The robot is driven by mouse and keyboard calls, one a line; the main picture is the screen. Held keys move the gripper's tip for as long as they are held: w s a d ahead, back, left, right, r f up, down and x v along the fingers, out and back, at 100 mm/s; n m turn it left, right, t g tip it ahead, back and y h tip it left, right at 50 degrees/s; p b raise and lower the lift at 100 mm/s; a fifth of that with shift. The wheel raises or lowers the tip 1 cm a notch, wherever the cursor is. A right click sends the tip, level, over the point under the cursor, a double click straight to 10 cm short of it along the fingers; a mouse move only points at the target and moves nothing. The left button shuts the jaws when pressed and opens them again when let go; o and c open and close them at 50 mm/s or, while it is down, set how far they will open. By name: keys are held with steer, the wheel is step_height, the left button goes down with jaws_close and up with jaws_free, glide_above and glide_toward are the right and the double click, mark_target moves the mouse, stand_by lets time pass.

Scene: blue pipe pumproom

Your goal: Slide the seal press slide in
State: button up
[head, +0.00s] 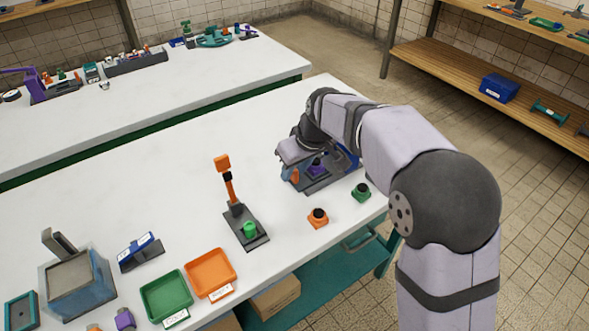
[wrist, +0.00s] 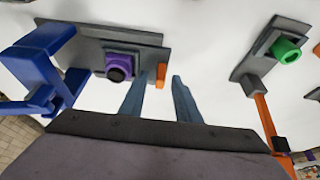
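The seal press slide is a grey plate carrying a purple block with a black top (wrist: 118,65), and an orange tab (wrist: 161,77) stands at its right end. The slide lies on a dark grey base (wrist: 90,43), with a blue press frame (wrist: 45,62) at the left, apart from the purple block. In the head view the purple block (head: 316,170) is partly hidden by my arm. My gripper (wrist: 163,76) is open, its two fingertips appearing either side of the orange tab. I cannot tell whether they touch it.
A lever press with an orange handle (head: 229,182) and green piece (head: 249,229) stands nearby. An orange block (head: 318,220) and a green block (head: 361,193) sit near the table edge. Green (head: 166,297) and orange (head: 211,275) trays are at front left.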

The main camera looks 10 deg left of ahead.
steer(key=shift+f, duration=0.3)
jaws_close()
steer(key=w+d+p, duration=0.2)
steer(key=w+d, duration=0.4)
steer(key=shift+w+d+r+p, duration=0.15)
steer(key=shift+w+d+p, duration=0.15)
steer(key=shift+w+p, duration=0.1)
jaws_free()
